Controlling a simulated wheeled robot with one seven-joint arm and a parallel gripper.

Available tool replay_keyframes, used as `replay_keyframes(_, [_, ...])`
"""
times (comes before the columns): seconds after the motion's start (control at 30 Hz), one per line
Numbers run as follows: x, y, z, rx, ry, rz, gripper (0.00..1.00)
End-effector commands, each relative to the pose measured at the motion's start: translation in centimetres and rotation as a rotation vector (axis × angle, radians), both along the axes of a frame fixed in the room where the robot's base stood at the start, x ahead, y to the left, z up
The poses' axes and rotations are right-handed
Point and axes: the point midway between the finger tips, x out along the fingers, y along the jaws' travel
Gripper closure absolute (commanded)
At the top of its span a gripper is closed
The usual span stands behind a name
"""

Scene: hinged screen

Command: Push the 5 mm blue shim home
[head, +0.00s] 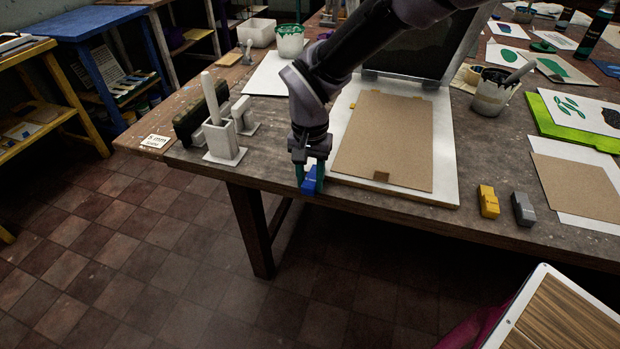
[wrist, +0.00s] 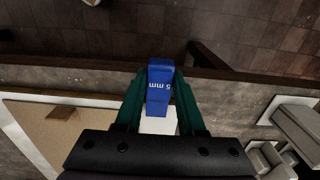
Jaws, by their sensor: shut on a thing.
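A blue shim (head: 309,187) marked "5 mm" is held between the green fingers of my gripper (head: 311,176), at the front edge of the table, just left of the white baseboard (head: 447,170). In the wrist view the shim (wrist: 160,82) sits between both fingers of my gripper (wrist: 160,95), its label upside down. A white patch lies beneath it there; I cannot tell what it is. A brown board (head: 395,140) lies on the baseboard. The dark hinged screen (head: 405,55) stands raised behind, partly hidden by my arm. Whether the shim touches the table is unclear.
A yellow block (head: 488,201) and a grey block (head: 523,208) stand on the table to the right. A white holder with an upright handle (head: 224,145) stands to the left, near a "5 mm" card (head: 155,141). Paint pots stand farther back.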

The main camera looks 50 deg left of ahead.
Motion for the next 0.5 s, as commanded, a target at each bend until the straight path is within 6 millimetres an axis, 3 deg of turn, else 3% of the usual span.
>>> replay_keyframes(0.5, [1.3, 0.9, -0.1, 0.0, 0.0, -0.001, 1.0])
